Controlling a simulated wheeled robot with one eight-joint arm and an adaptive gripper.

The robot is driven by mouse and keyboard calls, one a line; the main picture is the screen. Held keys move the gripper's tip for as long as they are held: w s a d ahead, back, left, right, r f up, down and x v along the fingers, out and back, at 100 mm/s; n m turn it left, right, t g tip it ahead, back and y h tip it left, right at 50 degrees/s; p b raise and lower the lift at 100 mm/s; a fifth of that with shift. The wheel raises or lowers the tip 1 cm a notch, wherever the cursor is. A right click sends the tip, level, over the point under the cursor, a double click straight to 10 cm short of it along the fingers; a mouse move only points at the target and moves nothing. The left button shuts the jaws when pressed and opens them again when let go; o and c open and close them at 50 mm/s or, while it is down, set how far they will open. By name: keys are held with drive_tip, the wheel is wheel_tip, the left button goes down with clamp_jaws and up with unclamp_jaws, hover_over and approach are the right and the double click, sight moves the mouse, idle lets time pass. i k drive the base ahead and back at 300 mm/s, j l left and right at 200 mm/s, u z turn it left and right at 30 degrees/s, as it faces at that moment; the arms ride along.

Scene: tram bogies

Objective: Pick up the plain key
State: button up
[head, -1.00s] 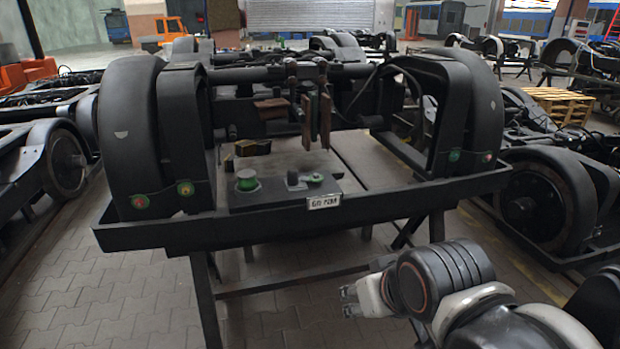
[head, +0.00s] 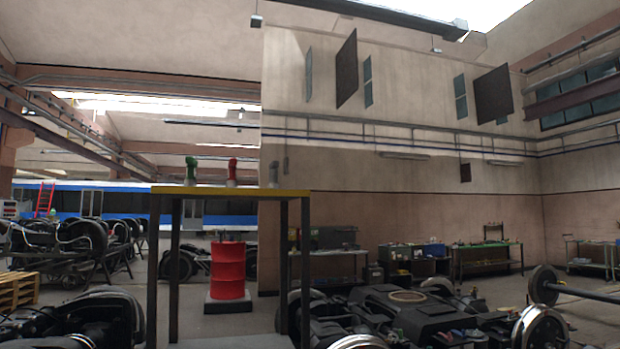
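A tall stand (head: 230,189) with a yellow top edge and dark legs is left of centre in the head view. Three small upright objects stand on its top: a green one (head: 191,171) at the left, a red one (head: 232,171) in the middle and a plain grey one (head: 274,173) at the right. They may be the keys, the grey one being the plain one; they are too small to tell surely. All three stand apart from each other. My gripper is not in view.
A red barrel (head: 227,270) stands behind the stand, between its legs. Dark bogies (head: 420,315) with wheels fill the lower right, and more machinery (head: 85,315) is at lower left. Wooden pallets (head: 18,289) lie at the left edge. Workbenches (head: 488,258) line the back wall.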

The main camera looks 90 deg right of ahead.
sight(273, 183)
drive_tip(key=z, duration=2.9)
drive_tip(key=i+j+z, duration=0.15)
drive_tip(key=z, duration=0.25)
drive_tip(key=i+j+z, duration=0.2)
drive_tip(key=z, duration=0.15)
